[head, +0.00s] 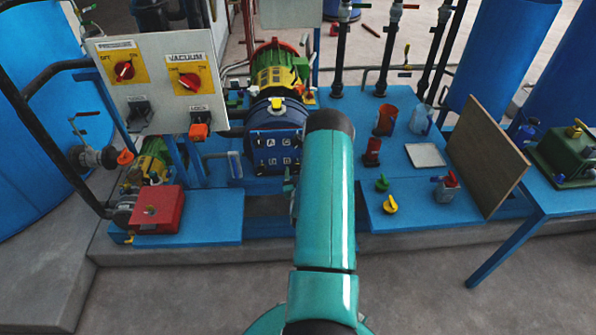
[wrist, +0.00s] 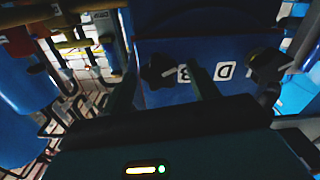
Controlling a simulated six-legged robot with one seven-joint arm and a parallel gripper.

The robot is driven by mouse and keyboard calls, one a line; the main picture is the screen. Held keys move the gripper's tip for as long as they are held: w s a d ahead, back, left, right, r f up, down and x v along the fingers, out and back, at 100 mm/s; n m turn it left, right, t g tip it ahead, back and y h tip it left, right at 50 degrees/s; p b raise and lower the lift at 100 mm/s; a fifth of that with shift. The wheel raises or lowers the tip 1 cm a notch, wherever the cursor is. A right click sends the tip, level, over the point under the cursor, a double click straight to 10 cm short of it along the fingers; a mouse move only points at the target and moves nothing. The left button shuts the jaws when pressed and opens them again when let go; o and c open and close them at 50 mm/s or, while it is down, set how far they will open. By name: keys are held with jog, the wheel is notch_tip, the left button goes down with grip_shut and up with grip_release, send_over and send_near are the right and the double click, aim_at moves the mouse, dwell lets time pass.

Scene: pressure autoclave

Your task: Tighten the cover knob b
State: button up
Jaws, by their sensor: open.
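In the wrist view the blue cover (wrist: 222,92) fills the upper middle and carries labels B and D. A dark lobed knob, cover knob b (wrist: 157,71), sits just left of the B label. A second dark knob (wrist: 266,64) sits right of the D label. My gripper (wrist: 160,64) is open and close to the cover, with knob b showing between its dark fingers. I cannot tell whether they touch it. In the head view my arm hides most of the gripper.
A control panel (head: 154,74) with red switches stands left of the vessel. A red box (head: 156,210) lies at front left. Right of my arm are a yellow knob (head: 390,205), a green knob (head: 382,184), cups, a white tray (head: 425,155) and an upright brown board (head: 485,150).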

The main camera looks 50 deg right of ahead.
jog(key=shift+w+d, duration=0.15)
jog(key=c, duration=1)
